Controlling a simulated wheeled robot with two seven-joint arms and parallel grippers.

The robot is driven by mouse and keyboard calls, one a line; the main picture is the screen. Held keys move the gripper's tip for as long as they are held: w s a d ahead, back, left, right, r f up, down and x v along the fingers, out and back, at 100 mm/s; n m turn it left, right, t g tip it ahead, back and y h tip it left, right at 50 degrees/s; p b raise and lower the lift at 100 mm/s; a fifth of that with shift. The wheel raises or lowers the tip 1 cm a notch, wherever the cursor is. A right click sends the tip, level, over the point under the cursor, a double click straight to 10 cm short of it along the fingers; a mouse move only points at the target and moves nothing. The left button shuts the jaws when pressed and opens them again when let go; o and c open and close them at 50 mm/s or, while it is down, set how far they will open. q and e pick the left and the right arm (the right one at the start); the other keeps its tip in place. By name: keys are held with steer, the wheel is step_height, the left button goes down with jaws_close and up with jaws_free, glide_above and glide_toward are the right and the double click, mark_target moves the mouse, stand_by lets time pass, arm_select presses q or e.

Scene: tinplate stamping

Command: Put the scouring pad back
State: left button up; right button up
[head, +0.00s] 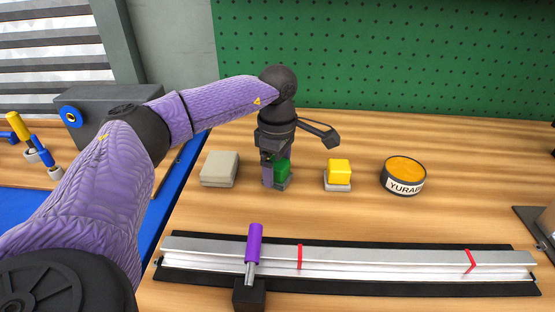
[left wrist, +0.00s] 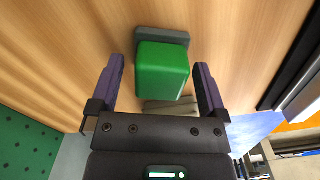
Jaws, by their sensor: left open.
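A green block (head: 283,168), which I take for the scouring pad, rests on a small grey base (head: 284,185) at the middle of the bench. It also shows in the left wrist view (left wrist: 163,72), with the grey base (left wrist: 160,36) beyond it. My left gripper (head: 275,178) points down over the block. Its fingers are open, one on each side of the block, with visible gaps in the left wrist view (left wrist: 160,66). In the head view the gripper hides part of the block. My right gripper is not in view.
A yellow block (head: 339,166) on a grey base and a round tin (head: 403,176) with orange contents stand to the right. A pale grey block (head: 219,170) lies to the left. A long metal rail (head: 380,263) with a purple-handled tool (head: 254,243) runs along the front.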

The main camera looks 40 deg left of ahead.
arm_select(q)
step_height(320, 180, up, 12)
steer(key=p, duration=0.5)
steer(key=shift+r, duration=0.15)
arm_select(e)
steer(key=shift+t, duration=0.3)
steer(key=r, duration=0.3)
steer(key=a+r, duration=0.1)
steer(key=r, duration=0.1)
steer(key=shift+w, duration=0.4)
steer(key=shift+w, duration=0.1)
